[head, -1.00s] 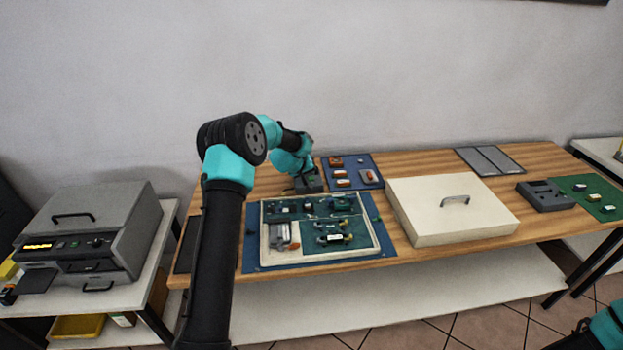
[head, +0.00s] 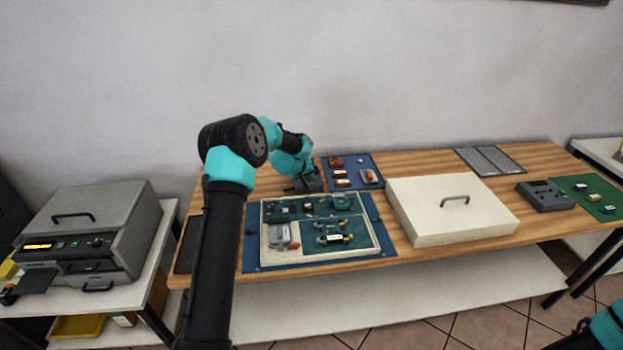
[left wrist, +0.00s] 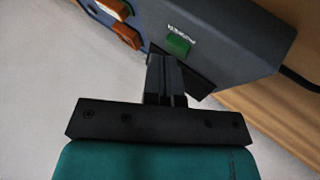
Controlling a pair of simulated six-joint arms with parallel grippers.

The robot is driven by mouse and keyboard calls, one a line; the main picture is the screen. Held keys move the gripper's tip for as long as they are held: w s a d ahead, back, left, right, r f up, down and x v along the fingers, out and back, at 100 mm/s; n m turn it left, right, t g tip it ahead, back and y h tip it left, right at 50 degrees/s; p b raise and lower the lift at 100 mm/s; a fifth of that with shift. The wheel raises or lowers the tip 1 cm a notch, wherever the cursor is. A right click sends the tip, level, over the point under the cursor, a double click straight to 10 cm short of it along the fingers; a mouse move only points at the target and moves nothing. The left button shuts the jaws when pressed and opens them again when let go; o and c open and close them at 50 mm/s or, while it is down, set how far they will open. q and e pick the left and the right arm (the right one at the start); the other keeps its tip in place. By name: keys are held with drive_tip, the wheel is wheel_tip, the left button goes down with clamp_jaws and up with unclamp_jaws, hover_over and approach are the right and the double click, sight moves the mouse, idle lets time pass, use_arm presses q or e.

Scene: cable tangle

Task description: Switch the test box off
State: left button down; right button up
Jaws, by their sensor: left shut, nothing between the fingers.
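The test box is a dark grey box (left wrist: 230,40) in the left wrist view, with a green switch (left wrist: 179,44) and small white lettering beside it. My left gripper (left wrist: 164,62) is shut and empty, its fingertips close to the green switch. I cannot tell whether they touch the box. In the head view my left gripper (head: 308,184) is low at the back of the wooden table, and it largely hides the box there. Only part of my right arm shows at the bottom right corner; its gripper is out of view.
A cream tray (head: 265,262) with circuit parts lies on a blue mat in front of the gripper. Another blue mat (head: 345,161) with orange-brown parts lies to the right. A large cream lidded box (head: 430,195) stands further right. A grey machine (head: 120,220) stands left.

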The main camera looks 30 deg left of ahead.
use_arm(q)
drive_tip(key=shift+r, duration=0.45)
drive_tip(key=shift+r, duration=3)
